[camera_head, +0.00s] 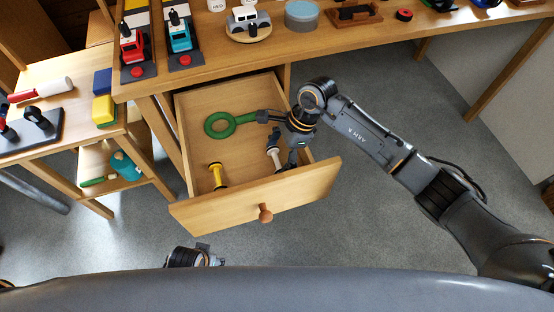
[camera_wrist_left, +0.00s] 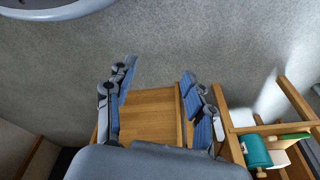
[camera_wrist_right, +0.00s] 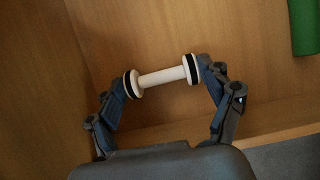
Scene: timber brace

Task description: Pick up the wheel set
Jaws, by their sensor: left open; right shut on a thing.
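The wheel set, a pale axle with black-banded wheels at both ends, shows in the right wrist view (camera_wrist_right: 162,77) and in the drawer in the head view (camera_head: 273,152). My right gripper (camera_head: 282,150) reaches into the open drawer (camera_head: 250,203). Its fingers are shut on the wheel set (camera_wrist_right: 165,78), one at each end wheel. I cannot tell whether it touches the drawer floor. My left gripper (camera_head: 205,257) is mostly hidden at the bottom of the head view. In the left wrist view its fingers (camera_wrist_left: 160,105) are open and empty.
A yellow spool-shaped piece (camera_head: 217,176) and a green ring with a handle (camera_head: 221,125) lie in the drawer. The workbench (camera_head: 215,66) above holds toy vehicles. A side table (camera_head: 75,146) stands left. The grey floor before the drawer is clear.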

